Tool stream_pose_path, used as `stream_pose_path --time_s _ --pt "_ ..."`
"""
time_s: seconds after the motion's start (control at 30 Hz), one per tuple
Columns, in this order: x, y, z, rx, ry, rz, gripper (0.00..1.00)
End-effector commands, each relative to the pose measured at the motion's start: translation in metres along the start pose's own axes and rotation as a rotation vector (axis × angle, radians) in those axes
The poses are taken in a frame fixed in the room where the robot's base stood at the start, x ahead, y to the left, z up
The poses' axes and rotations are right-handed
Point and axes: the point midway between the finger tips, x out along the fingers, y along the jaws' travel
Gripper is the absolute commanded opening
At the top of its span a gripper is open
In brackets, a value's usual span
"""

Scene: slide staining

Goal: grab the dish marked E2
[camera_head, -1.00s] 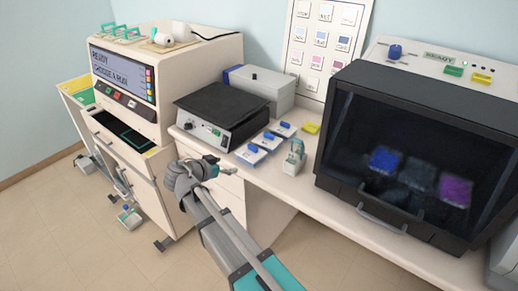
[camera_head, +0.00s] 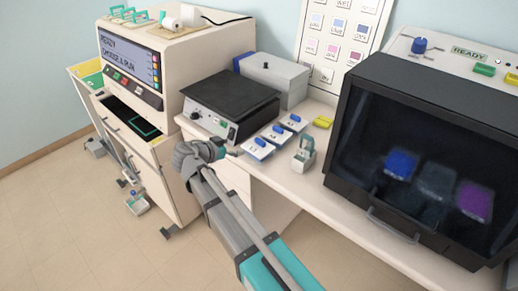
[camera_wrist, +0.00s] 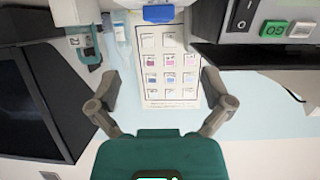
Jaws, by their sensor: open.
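Three small white dishes with blue tops stand in a slanting row on the bench in the head view: the front one (camera_head: 257,149), the middle one (camera_head: 276,135) and the back one (camera_head: 293,122). Their labels are too small to read surely, so I cannot tell which is E2. My gripper (camera_head: 236,152) is at the bench edge, just left of the front dish, with its fingers hard to make out there. In the wrist view my gripper (camera_wrist: 159,88) is open, with nothing between its fingers. A blue block (camera_wrist: 158,13), likely a dish top, shows at the top edge.
A black-topped hot plate (camera_head: 228,103) stands behind and left of the dishes. A small holder with a teal handle (camera_head: 304,156) stands to their right, and a yellow block (camera_head: 323,122) behind. A large dark-windowed cabinet (camera_head: 420,160) fills the right.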

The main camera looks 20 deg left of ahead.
Motion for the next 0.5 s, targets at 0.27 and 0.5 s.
stream_pose_path --time_s 0.27,0.5 --pt "0.031 0.001 0.001 0.003 0.000 0.006 1.00" --pt "0.068 0.002 0.001 0.003 0.000 0.008 1.00"
